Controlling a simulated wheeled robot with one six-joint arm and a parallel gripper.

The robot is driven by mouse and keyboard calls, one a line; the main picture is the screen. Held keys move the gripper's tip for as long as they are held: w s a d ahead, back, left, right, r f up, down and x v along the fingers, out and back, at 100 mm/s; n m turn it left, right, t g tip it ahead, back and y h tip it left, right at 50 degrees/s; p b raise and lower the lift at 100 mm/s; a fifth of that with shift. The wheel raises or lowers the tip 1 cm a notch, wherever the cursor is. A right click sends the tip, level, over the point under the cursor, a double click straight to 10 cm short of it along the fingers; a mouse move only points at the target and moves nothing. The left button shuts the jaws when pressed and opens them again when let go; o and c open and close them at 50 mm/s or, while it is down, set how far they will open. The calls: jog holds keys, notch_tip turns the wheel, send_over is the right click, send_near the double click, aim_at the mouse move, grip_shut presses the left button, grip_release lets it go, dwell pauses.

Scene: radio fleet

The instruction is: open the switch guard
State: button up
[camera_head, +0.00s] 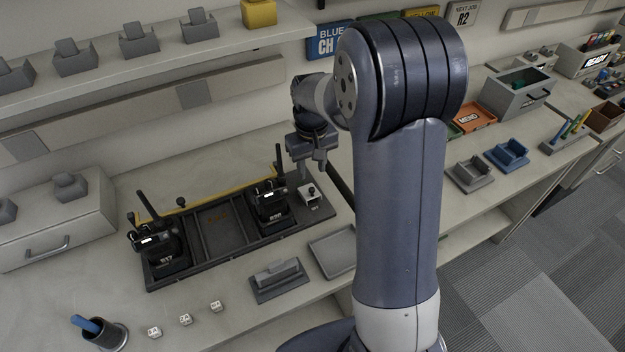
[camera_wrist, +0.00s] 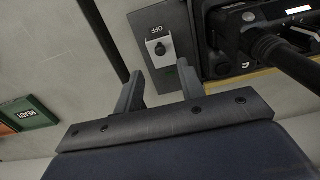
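The switch guard (camera_head: 311,197) is a small pale cover with a dark round knob, at the right end of the dark radio rack. In the wrist view the guard (camera_wrist: 155,57) sits on a grey plate marked OFF (camera_wrist: 150,22). My gripper (camera_head: 311,172) points down just above and behind the guard in the head view. In the wrist view my gripper (camera_wrist: 160,78) has its two fingers apart with nothing between them, and the guard lies just beyond the fingertips. I see no contact. I cannot tell whether the guard is fully down.
Two black radios (camera_head: 268,206) (camera_head: 163,251) with upright antennas stand in the rack (camera_head: 213,262), close left of the switch. A yellow bar (camera_head: 215,198) runs along its back. A grey tray (camera_head: 334,251) and a grey holder (camera_head: 277,279) lie in front.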

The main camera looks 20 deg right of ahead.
aim_at(312, 188)
notch_tip(312, 188, down, 7)
dwell(0.3)
jog(key=shift+c, duration=0.5)
grip_shut()
